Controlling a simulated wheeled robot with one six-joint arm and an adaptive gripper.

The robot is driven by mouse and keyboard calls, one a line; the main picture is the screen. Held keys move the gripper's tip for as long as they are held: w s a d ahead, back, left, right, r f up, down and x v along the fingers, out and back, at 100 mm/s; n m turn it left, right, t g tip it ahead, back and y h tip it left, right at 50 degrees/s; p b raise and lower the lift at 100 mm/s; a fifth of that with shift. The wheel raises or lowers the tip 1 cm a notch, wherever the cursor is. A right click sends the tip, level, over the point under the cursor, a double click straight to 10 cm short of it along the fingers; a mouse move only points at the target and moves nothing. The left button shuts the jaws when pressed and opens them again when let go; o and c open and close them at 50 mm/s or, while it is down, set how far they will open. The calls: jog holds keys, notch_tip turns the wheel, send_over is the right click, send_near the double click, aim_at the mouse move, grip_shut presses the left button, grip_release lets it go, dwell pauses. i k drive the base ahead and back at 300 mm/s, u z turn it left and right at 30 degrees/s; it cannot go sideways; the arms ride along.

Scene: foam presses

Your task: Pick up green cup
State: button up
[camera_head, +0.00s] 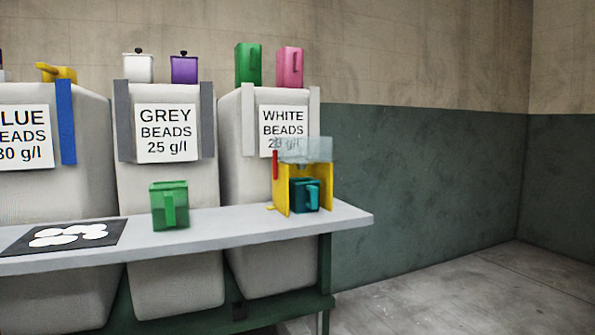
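A green cup (170,205) stands upright on the grey shelf (345,215), in front of the grey beads bin. Its handle faces me. A second green cup-like container (248,65) stands on top of the white beads bin, beside a pink one (290,67). My gripper is not in view.
A yellow stand (281,185) with a clear top holds a teal cup (304,195) near the shelf's right end. A dark mat with white shapes (66,235) lies at left. Bins (165,185) stand behind the shelf. The floor (480,290) at right is clear.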

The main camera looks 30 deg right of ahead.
aim_at(170, 209)
jog(key=u, duration=2.15)
jog(key=i, duration=1.9)
jog(key=z, duration=3.1)
